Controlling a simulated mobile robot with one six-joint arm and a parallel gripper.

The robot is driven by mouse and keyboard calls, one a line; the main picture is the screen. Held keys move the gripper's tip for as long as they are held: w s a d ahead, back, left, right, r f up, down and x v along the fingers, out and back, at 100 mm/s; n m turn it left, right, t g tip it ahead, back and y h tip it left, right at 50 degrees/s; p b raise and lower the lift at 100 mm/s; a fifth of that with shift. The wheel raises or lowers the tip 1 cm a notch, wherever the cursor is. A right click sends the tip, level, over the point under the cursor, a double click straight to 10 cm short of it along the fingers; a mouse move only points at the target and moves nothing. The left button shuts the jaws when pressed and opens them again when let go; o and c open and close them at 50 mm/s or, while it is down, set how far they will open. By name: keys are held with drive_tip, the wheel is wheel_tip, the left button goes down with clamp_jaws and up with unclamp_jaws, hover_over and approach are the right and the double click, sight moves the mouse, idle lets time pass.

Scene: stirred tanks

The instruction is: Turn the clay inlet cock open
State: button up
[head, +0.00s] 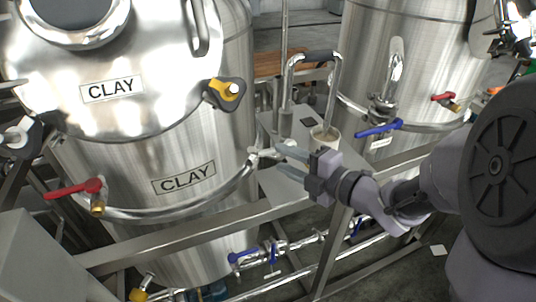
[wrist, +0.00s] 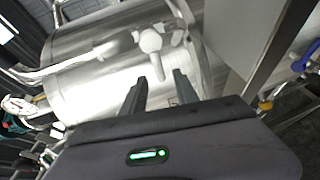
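The clay tank (head: 150,140) is a shiny steel vessel with two CLAY labels. A pale metal fitting (head: 262,155), apparently a cock, sits at the right end of its curved pipe. No inlet label is readable. In the wrist view a pale round knob (wrist: 151,41) with short arms shows on a steel tank just beyond the fingertips. My gripper (head: 283,156) reaches in from the right, close to the fitting. In the wrist view my gripper (wrist: 159,77) has its fingers apart with nothing between them. Whether a finger touches the fitting cannot be told.
A red-handled cock (head: 75,188) sits on the pipe's left end. A yellow-black knob (head: 226,93) is on the tank's side. A second steel tank (head: 410,60) has a blue lever (head: 379,129) and a red one. A steel frame rail (head: 180,238) and low blue-handled valves (head: 270,252) lie below.

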sight(271, 153)
drive_tip(key=b+x, duration=0.1)
drive_tip(key=x, duration=0.5)
clamp_jaws()
idle(1.2)
